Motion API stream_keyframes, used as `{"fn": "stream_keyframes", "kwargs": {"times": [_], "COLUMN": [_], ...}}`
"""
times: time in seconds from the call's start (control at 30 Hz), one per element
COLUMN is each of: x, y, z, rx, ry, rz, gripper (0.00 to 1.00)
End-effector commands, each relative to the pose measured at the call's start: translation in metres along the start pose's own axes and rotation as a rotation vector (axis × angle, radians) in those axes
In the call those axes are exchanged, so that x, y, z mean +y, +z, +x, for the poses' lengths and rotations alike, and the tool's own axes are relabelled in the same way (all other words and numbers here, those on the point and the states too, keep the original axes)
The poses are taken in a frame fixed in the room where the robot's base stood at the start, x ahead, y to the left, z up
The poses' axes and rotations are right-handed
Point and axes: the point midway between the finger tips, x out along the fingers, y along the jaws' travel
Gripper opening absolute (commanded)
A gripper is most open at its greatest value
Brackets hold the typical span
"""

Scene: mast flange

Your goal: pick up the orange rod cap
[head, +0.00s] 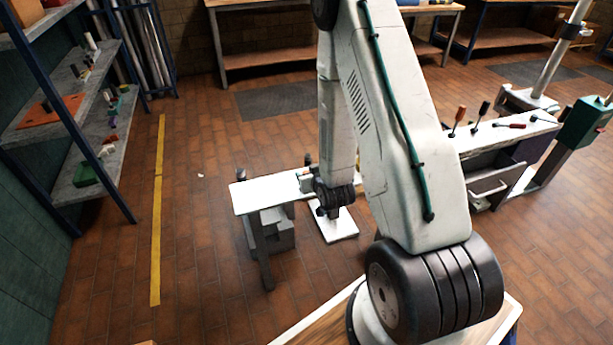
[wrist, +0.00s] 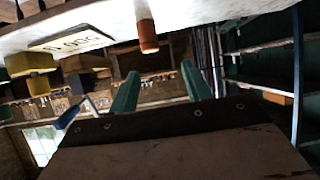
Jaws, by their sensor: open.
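The orange rod cap (wrist: 148,37) shows in the wrist view at the top centre. It sits on the end of a short pale rod by a white surface (wrist: 200,14) and points down in the picture. My gripper (wrist: 160,68) is open, its two green fingers apart with nothing seen between them. The cap lies beyond the fingertips, nearer the left finger, and appears clear of both. In the head view my gripper is hidden by my wrist, beside the white bench (head: 252,197); I cannot make out the cap there.
A label plate (wrist: 72,40) and yellow items (wrist: 32,65) are left in the wrist view. In the head view a shelf unit (head: 100,150) stands left, and a workbench with tools (head: 510,133) right. Open floor lies between the shelf and white bench.

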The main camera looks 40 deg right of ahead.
Motion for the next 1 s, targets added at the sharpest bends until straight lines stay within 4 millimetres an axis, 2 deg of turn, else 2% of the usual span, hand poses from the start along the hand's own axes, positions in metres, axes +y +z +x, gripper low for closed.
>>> {"fn": "stream_keyframes", "kwargs": {"times": [0.03,0.1,0.23,0.37,0.57,0.83,1.0], "x": [0.004,0.007,0.01,0.011,0.011,0.011,0.011], "y": [0.014,0.024,0.034,0.035,0.031,0.026,0.025], "z": [0.0,0.0,-0.001,0.007,0.03,0.068,0.076], "rx": [0.017,0.047,0.085,0.1,0.101,0.099,0.098], "ry": [0.007,0.013,0.02,0.022,0.021,0.021,0.021], "rz": [0.008,0.015,0.023,0.025,0.025,0.024,0.025], "gripper": [0.49,0.49,0.49,0.49,0.49,0.49,0.49]}}
